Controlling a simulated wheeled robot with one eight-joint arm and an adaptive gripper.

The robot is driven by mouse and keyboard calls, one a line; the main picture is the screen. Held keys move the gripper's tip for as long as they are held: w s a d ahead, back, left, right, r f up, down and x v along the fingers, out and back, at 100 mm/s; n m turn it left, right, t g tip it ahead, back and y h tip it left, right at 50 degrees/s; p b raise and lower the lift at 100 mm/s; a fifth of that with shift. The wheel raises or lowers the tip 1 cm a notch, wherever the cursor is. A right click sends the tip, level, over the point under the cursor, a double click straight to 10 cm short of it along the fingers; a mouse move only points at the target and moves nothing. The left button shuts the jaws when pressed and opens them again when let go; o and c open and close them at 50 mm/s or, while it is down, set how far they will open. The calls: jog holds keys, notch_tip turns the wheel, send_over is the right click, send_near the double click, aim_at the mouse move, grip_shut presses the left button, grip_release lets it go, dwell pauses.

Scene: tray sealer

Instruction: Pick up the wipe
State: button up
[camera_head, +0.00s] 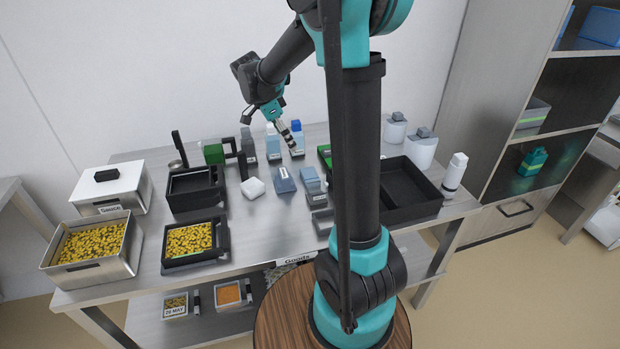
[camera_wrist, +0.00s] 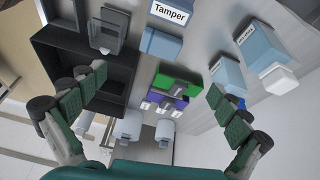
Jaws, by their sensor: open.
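A small white folded pad, which looks like the wipe (camera_head: 252,188), lies flat on the metal table, left of a dark blue block. I cannot make it out in the wrist view. My gripper (camera_head: 283,128) is above the back of the table, behind and to the right of the pad, and apart from it. In the wrist view my gripper (camera_wrist: 158,84) has its two green-padded fingers spread wide, with nothing held between them.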

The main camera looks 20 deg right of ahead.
jog(key=m, duration=0.1)
send_over(309, 174)
jog(key=a, duration=0.3)
jog(key=f, duration=1.1)
jog(key=shift+s+d, duration=0.2)
jog(key=shift+x, duration=2.55)
jog(key=shift+w+d, duration=0.1)
jog(key=shift+d, duration=0.1)
jog(key=shift+c, duration=0.6)
jog(key=c, duration=1)
